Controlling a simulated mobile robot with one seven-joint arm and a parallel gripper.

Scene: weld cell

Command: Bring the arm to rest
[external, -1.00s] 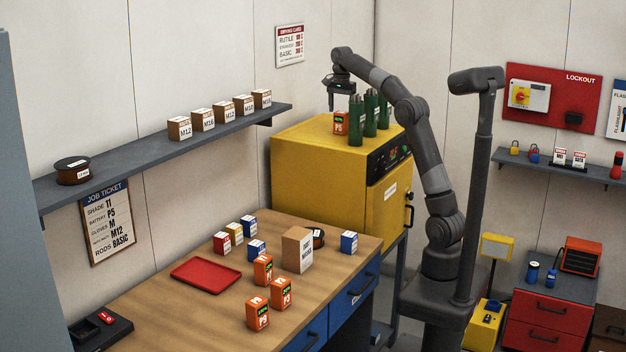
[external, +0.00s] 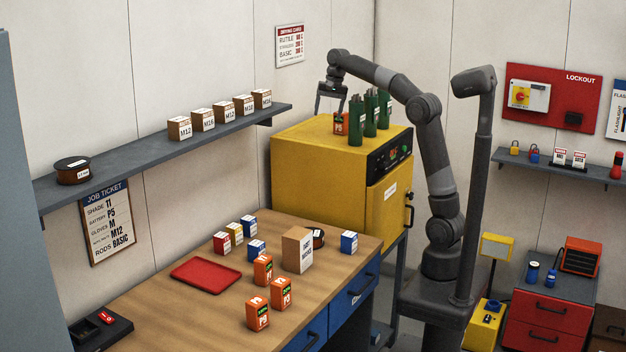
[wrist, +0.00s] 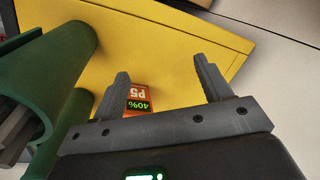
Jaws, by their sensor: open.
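My gripper (external: 331,105) is raised above the left part of the yellow oven's top, with its fingers pointing down. In the wrist view my gripper (wrist: 163,85) has its two fingers spread wide, with nothing held between them. An orange battery (external: 339,124) stands on the oven top just below and right of the fingers. In the wrist view the battery (wrist: 139,98) shows "P5" and "40%" beside the left finger, and appears apart from it. My arm arches from its base over the oven.
Green rod canisters (external: 356,122) stand beside the battery on the yellow oven (external: 300,150); they also loom at left in the wrist view (wrist: 60,60). The workbench (external: 150,310) holds a red tray (external: 206,276), several orange batteries and small boxes. A shelf (external: 130,150) runs along the wall.

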